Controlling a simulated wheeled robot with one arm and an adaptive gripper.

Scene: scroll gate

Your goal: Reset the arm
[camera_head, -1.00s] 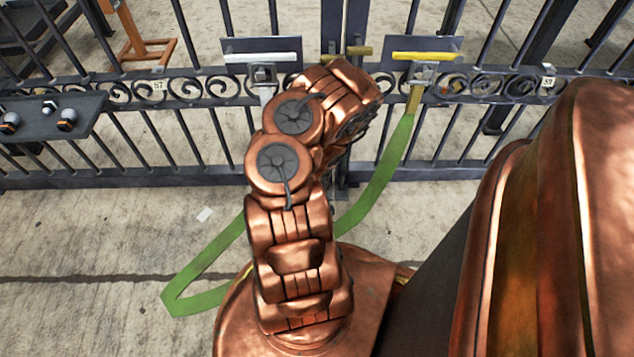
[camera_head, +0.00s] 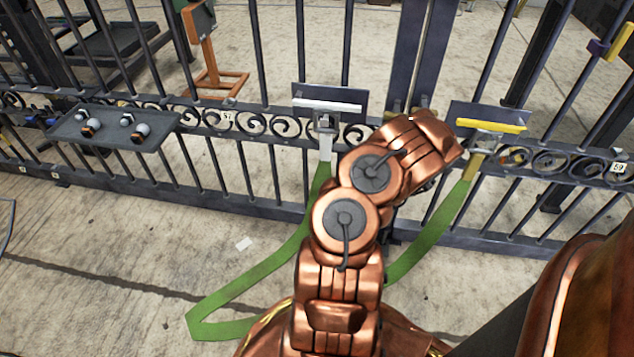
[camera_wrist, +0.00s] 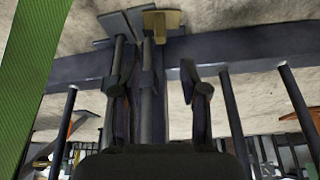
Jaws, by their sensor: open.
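The dark metal gate (camera_head: 275,212) with scroll ornament stands across the head view. A white-handled latch (camera_head: 327,105) is on its left part and a yellow-handled latch (camera_head: 490,126) on its right part. A green strap (camera_head: 262,270) hangs from both latches in a long loop, passing behind my copper arm; it also shows at the left of the wrist view (camera_wrist: 30,75). My gripper (camera_wrist: 157,85) is open, its two fingers apart with nothing held between them, in front of gate bars. In the head view my arm hides the gripper.
A dark shelf (camera_head: 112,128) with several bolt-like pieces is fixed at the gate's left. An orange stand (camera_head: 208,65) and a dark treadmill-like machine (camera_head: 115,42) are behind the gate. The concrete floor (camera_head: 90,230) at front left is mostly clear.

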